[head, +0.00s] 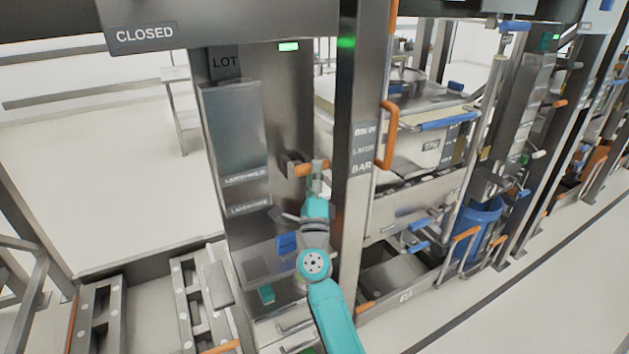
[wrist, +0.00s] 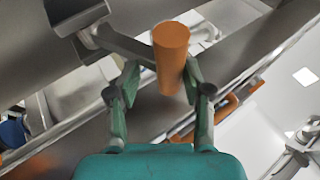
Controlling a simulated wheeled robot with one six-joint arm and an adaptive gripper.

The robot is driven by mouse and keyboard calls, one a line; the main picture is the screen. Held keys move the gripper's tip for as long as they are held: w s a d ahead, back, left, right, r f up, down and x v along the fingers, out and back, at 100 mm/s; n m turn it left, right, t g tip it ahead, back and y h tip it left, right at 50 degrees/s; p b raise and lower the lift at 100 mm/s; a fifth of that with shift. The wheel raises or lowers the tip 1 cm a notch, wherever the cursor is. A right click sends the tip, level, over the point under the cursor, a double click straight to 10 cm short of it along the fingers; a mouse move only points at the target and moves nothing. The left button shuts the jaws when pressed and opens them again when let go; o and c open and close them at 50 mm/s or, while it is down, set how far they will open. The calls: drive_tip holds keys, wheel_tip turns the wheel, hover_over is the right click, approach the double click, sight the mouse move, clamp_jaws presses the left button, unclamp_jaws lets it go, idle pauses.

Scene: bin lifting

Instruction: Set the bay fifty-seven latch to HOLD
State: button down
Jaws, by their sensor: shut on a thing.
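An orange latch handle (head: 308,168) sticks out sideways from a dark bracket on the grey column, at about mid-height. In the wrist view the handle (wrist: 171,48) is a thick orange cylinder on a grey lever arm (wrist: 125,42). My gripper (head: 318,180) is at the handle, with its fingers (wrist: 160,76) on either side of the handle's lower end, shut on it. I cannot read a HOLD mark or the bay number; small labels (head: 246,178) on the column are too blurred to tell.
A post (head: 362,100) with an orange grab handle (head: 389,135) stands close on the right. A cream bin (head: 425,146) sits behind it. Open floor lies at right.

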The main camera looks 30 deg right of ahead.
drive_tip(key=shift+w+a+r+t, duration=0.15)
drive_tip(key=shift+w+r, duration=0.1)
drive_tip(key=shift+r, duration=0.35)
drive_tip(key=shift+w+d+r+t, duration=0.15)
drive_tip(key=shift+w+r, duration=0.1)
drive_tip(key=shift+r, duration=0.35)
drive_tip(key=shift+a, duration=0.2)
drive_tip(key=c, duration=0.8)
unclamp_jaws()
drive_tip(key=shift+a, duration=0.1)
drive_tip(key=shift+c, duration=0.2)
drive_tip(key=shift+s+f, duration=0.3)
drive_tip(key=shift+s, duration=0.15)
drive_tip(key=shift+c, duration=0.2)
drive_tip(key=v, duration=1.1)
drive_tip(key=shift+a+f, duration=0.2)
drive_tip(key=shift+f, duration=0.05)
